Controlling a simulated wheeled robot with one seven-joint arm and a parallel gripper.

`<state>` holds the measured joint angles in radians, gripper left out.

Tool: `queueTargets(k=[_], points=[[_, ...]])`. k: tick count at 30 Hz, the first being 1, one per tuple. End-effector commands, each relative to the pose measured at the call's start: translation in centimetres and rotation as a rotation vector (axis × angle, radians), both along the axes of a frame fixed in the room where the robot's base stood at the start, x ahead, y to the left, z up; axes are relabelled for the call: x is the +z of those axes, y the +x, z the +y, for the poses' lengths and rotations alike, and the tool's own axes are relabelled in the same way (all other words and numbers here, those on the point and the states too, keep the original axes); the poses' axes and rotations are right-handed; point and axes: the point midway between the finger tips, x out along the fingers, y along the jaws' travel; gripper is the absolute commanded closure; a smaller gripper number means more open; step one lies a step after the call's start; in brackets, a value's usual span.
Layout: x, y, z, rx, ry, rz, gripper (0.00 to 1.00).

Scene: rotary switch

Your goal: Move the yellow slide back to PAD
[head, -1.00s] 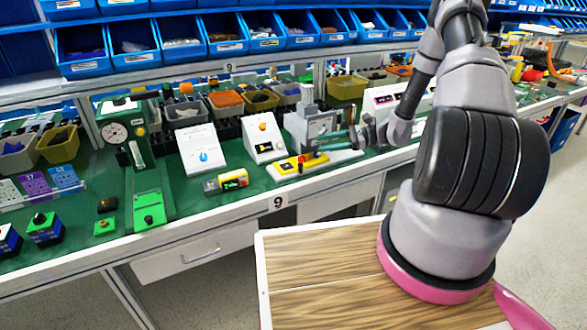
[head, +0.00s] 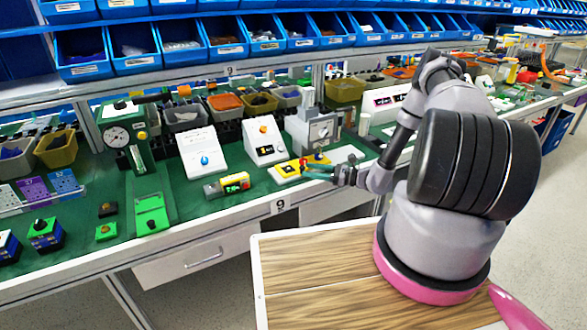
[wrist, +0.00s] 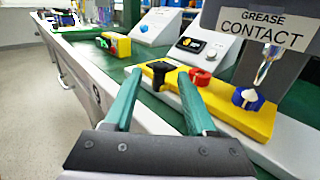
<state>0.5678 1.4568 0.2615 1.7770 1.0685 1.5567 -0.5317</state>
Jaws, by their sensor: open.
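The yellow slide (wrist: 205,92) is a flat bar on a light base. It carries a black T-shaped handle (wrist: 160,72), a red ring (wrist: 201,77) and a blue round piece with a white top (wrist: 248,98). In the head view the slide (head: 286,170) lies near the bench's front edge, its right part behind my gripper (head: 318,170). My gripper also shows in the wrist view (wrist: 159,76). Its green fingers are apart, and the black handle shows between their tips. Contact cannot be told. No PAD mark is readable.
A grey machine (head: 313,128) stands behind the slide, with a sign reading GREASE CONTACT (wrist: 262,28) and a nozzle (wrist: 266,62) over the blue piece. A yellow-ended box (head: 237,182) and white control panels (head: 266,140) stand to the left.

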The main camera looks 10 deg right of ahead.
Motion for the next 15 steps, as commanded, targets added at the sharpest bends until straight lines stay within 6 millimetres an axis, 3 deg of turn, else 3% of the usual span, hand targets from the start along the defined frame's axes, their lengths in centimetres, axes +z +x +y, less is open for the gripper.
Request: queueTargets(k=[7,15], points=[[0.0,2.0,4.2,0.003,0.0,-0.001,0.44],[0.0,3.1,6.0,0.001,0.0,-0.001,0.44]])
